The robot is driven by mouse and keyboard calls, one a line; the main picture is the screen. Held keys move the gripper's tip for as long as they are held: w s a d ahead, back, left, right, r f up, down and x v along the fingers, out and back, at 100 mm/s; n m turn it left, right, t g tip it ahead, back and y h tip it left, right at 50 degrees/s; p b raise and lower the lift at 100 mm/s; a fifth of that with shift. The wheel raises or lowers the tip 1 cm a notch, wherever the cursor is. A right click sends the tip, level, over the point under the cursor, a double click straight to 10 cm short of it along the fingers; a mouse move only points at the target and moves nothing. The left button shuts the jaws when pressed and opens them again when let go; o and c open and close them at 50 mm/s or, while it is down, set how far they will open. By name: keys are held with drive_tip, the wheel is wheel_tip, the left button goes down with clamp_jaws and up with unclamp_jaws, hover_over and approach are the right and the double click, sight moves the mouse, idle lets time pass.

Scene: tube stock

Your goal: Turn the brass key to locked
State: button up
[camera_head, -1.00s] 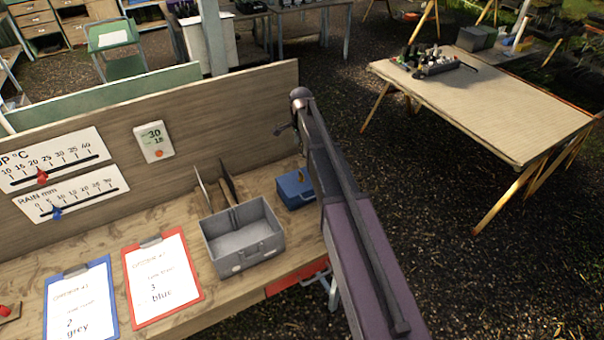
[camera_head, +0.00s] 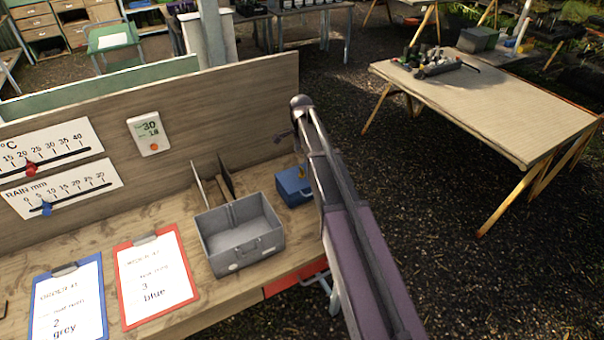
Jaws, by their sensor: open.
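A small brass-coloured piece, which looks like the brass key (camera_head: 302,173), shows at the top of a blue box (camera_head: 293,188) on the wooden bench. It is too small to tell which way it is turned. My arm rises from the bottom and partly covers the box's right side.
A grey metal tray (camera_head: 241,262) stands left of the blue box. A red-framed clipboard (camera_head: 126,290) and a blue-framed clipboard (camera_head: 37,300) lie further left. The back board (camera_head: 235,105) carries gauges. A separate table (camera_head: 490,105) stands right, with gravel floor between.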

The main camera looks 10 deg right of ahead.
sight(301, 168)
drive_tip(key=shift+f+b, duration=3.5)
drive_tip(key=shift+f, duration=0.3)
clamp_jaws()
